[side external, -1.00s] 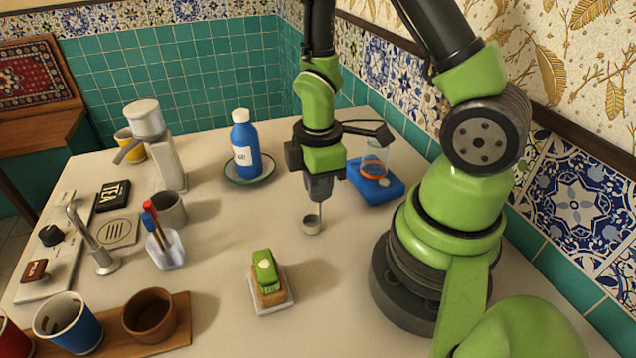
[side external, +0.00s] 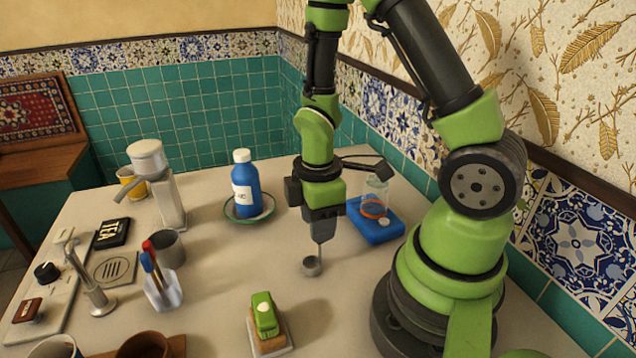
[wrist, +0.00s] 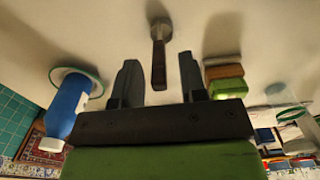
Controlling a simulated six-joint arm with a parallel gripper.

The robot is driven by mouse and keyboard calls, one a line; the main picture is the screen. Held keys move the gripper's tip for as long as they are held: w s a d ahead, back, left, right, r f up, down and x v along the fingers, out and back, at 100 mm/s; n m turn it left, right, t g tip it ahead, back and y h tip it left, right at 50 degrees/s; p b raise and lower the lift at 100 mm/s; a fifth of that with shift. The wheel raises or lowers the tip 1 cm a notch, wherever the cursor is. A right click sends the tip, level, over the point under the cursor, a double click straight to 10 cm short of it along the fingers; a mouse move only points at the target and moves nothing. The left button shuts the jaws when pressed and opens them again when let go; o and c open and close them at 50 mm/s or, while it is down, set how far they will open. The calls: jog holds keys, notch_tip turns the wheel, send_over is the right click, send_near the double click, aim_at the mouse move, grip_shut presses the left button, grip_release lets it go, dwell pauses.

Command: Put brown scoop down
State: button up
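The scoop shows in the wrist view with a round grey bowl (wrist: 160,28) and a brown handle (wrist: 158,65) that points toward my gripper. In the side view its small bowl (side external: 312,266) is at the table top, just below my gripper (side external: 320,238). In the wrist view the fingers of my gripper (wrist: 160,82) are spread on both sides of the handle, with a visible gap on each side. The handle is largely hidden in the side view. Whether the bowl rests fully on the table is hard to tell.
A blue bottle (side external: 245,185) stands on a saucer (side external: 266,213) to the left. A blue scale (side external: 375,227) with a glass vessel is at the right. A green-topped block (side external: 264,316) is in front. A clear holder with pens (side external: 163,292) stands left; table between is free.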

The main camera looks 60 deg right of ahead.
notch_tip(320, 180, up, 11)
jog(key=s+a+r+m+t+y, duration=0.1)
jog(key=s+a+r+m+t, duration=0.2)
jog(key=r+m, duration=0.2)
jog(key=s+a+r+m+t+y, duration=0.1)
jog(key=s+a+r+m+t, duration=0.1)
jog(key=r+m, duration=0.4)
jog(key=shift+s+a+r+m+t, duration=0.15)
jog(key=shift+s+a+m+t, duration=0.3)
jog(key=shift+m+t, duration=0.65)
